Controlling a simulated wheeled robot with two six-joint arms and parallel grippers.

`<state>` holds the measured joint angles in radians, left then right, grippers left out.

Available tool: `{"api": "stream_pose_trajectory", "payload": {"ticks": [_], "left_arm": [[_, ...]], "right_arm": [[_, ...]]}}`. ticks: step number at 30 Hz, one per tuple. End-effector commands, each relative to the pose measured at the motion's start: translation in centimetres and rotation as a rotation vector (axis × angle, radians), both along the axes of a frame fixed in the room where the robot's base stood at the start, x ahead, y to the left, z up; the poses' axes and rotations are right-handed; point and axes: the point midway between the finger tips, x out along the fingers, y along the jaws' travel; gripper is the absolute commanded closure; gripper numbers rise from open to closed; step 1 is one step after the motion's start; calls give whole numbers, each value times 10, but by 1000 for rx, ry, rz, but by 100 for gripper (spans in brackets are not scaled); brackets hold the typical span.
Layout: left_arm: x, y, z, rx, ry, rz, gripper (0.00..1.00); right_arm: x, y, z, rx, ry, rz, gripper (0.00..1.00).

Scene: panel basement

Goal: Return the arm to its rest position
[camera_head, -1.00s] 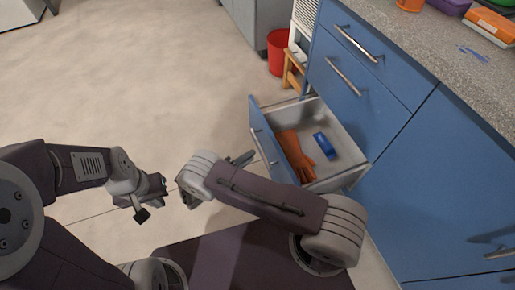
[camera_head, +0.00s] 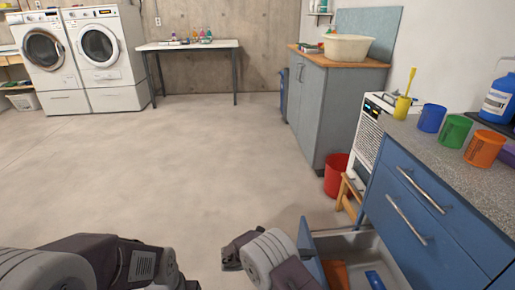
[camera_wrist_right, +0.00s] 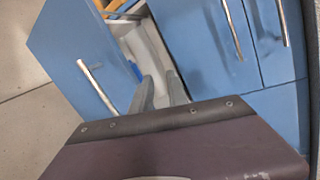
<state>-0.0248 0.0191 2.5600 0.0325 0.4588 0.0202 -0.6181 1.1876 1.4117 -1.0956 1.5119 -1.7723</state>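My right arm is folded at the bottom centre of the head view, its gripper (camera_head: 238,243) left of the open blue drawer (camera_head: 311,252). In the right wrist view the two grey fingers (camera_wrist_right: 160,92) stand apart with nothing held between them. The drawer's front and metal handle (camera_wrist_right: 97,87) show left of them; contact cannot be judged. An orange glove (camera_head: 336,273) and a blue object (camera_head: 374,280) lie in the drawer. My left arm (camera_head: 110,262) is at the bottom left, its gripper mostly cut off by the frame.
The blue cabinet (camera_head: 430,215) with its speckled counter stands at the right, holding several coloured cups. A red bucket (camera_head: 336,175) and wooden stool (camera_head: 349,196) stand beyond the drawer. Washing machines (camera_head: 104,50) and a table (camera_head: 190,46) are at the back. The middle floor is clear.

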Motion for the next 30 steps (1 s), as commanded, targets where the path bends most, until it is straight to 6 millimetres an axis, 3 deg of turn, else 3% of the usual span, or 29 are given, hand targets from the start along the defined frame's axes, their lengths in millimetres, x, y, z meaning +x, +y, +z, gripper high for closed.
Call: {"api": "stream_pose_trajectory", "payload": {"ticks": [1, 3, 6, 9, 14, 18, 23, 26, 27, 30], "left_arm": [[0, 0, 5, 0, 0, 0, 100], [0, 0, 8, 0, 0, 0, 100], [0, 0, 12, 0, 0, 0, 100], [0, 0, 14, 0, 0, 0, 100], [0, 0, 18, 0, 0, 0, 100], [0, 0, 19, 0, 0, 0, 100], [0, 0, 18, 0, 0, 0, 100], [0, 0, 18, 0, 0, 0, 100], [0, 0, 18, 0, 0, 0, 100], [0, 0, 68, 0, 0, 0, 100]], "right_arm": [[-4, -28, 34, 65, -32, -104, 80], [-23, -63, 63, 182, -101, -260, 80], [-64, -97, 88, 381, -281, -522, 80], [-109, -107, 98, 562, -510, -803, 80], [-164, -90, 95, 771, -913, -1288, 80], [-193, -56, 82, 838, -1258, -1753, 80], [-205, -25, 60, 727, -1555, -2218, 80], [-187, -16, 58, 652, -1748, -2462, 80], [-181, -16, 59, -600, 1776, 2477, 80], [-182, -17, 108, -588, 1778, 2478, 80]]}}
